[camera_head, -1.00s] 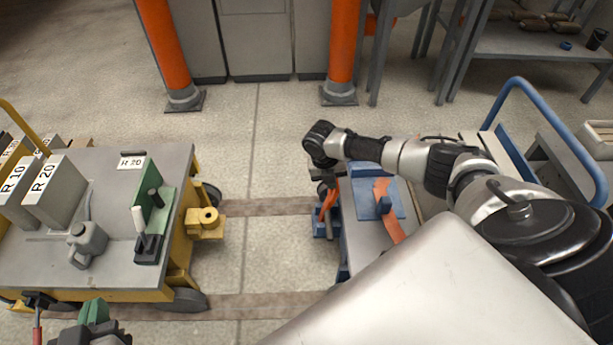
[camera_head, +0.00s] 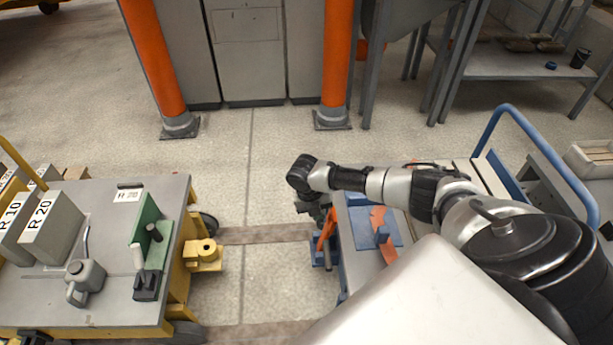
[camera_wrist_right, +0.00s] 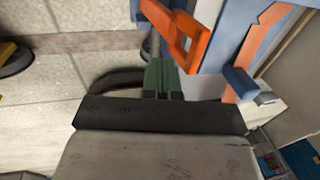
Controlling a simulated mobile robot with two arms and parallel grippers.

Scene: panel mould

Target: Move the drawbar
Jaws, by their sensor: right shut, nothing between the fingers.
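The orange drawbar (camera_head: 327,230) is at the left end of the blue cart (camera_head: 366,262). In the right wrist view its end is an orange loop (camera_wrist_right: 201,46) with a slot in it. My right gripper (camera_head: 317,208) is just above and beside the drawbar in the head view. In the right wrist view its green fingers (camera_wrist_right: 160,78) are together and empty, close to the loop but not around it. Whether they touch the drawbar I cannot tell. A yellow hitch (camera_head: 204,254) sticks out from the left cart (camera_head: 110,308).
Open floor separates the carts. Orange posts (camera_head: 337,60) stand behind.

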